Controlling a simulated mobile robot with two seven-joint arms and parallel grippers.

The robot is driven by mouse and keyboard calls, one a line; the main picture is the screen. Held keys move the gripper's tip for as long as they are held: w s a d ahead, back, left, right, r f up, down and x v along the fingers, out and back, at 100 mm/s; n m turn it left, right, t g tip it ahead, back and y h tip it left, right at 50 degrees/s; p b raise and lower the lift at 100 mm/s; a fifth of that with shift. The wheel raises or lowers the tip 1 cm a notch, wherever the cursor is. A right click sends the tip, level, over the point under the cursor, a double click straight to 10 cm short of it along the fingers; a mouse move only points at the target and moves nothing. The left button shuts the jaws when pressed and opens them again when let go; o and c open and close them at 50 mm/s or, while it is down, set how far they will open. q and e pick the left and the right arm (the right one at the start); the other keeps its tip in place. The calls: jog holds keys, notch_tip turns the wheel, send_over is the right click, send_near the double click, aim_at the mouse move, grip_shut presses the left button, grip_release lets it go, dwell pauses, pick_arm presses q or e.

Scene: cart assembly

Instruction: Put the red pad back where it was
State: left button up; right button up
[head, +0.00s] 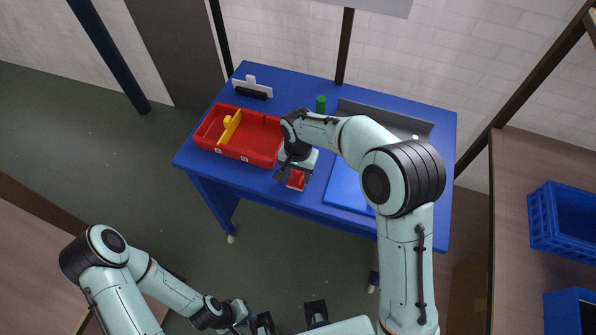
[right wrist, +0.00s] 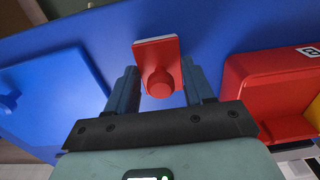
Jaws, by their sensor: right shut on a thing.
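The red pad (head: 297,180) is at the front part of the blue table, just right of the red tray. In the right wrist view the red pad (right wrist: 157,50) is a red plate with a pale edge and a round knob. My right gripper (head: 288,178) has its fingers on either side of the knob; it is shut on the pad. I cannot tell whether the pad touches the tabletop. My left gripper (head: 240,312) is low at the bottom edge of the head view, away from the table; its fingers do not show clearly.
The red tray (head: 205,139) holds a yellow piece (head: 230,126). A white-and-black piece (head: 252,88) and a green cylinder (head: 320,104) stand behind. A blue plate (head: 345,188) lies right of the pad. Blue crates (head: 562,222) stand on a side shelf.

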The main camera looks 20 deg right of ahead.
jog(key=shift+f, duration=0.2)
jog(key=o, duration=1)
jog(key=shift+r, duration=0.1)
jog(key=shift+r, duration=0.3)
notch_tip(320, 180, up, 12)
jog(key=p, duration=0.1)
jog(key=shift+f, duration=0.2)
